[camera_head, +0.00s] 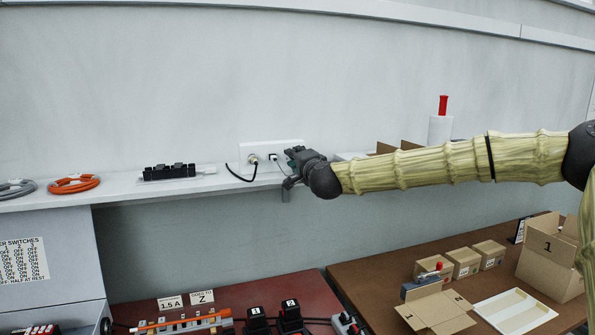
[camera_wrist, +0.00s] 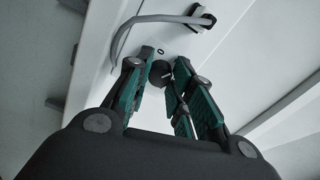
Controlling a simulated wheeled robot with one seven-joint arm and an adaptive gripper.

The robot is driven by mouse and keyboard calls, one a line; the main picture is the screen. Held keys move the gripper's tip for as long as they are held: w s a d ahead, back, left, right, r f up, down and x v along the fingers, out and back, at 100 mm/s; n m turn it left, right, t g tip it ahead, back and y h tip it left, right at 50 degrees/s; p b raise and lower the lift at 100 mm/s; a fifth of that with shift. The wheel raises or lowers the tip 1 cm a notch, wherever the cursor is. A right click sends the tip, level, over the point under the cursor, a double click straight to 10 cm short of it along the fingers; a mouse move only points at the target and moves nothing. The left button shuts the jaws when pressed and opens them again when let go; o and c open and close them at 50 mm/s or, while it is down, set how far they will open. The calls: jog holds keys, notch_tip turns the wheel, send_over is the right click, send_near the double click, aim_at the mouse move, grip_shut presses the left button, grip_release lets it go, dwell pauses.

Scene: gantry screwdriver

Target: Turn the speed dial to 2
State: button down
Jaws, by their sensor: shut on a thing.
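The speed dial (camera_wrist: 159,74) is a small dark round knob on a white surface in the wrist view, with a small dark mark just above it. My gripper (camera_wrist: 164,62) has its green-padded fingers closed on either side of the dial. In the head view my gripper (camera_head: 293,155) is at the right end of the white wall panel (camera_head: 285,146), and it hides the dial there. The dial's setting and the number 2 cannot be read in either view.
A cable plug (camera_wrist: 203,17) with a grey cable is close above the fingers in the wrist view. The white shelf (camera_head: 225,181) runs below the panel, with a black connector block (camera_head: 168,173) to the left. Cardboard boxes (camera_head: 547,262) are on the brown table at lower right.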

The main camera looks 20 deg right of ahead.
jog(key=m+b, duration=0.6)
jog(key=b, duration=0.1)
jog(key=shift+f+m, duration=0.3)
jog(key=shift+f, duration=0.05)
jog(key=m+b, duration=0.3)
jog(key=shift+r+m+b, duration=0.2)
jog(key=shift+m+b, duration=0.45)
jog(key=shift+m, duration=0.15)
jog(key=shift+r, duration=0.1)
jog(key=c, duration=1.2)
grip_release()
jog(key=shift+d, duration=0.1)
jog(key=shift+s, duration=0.1)
jog(key=s, duration=1.1)
jog(key=shift+s+d, duration=0.2)
jog(key=shift+s, duration=0.15)
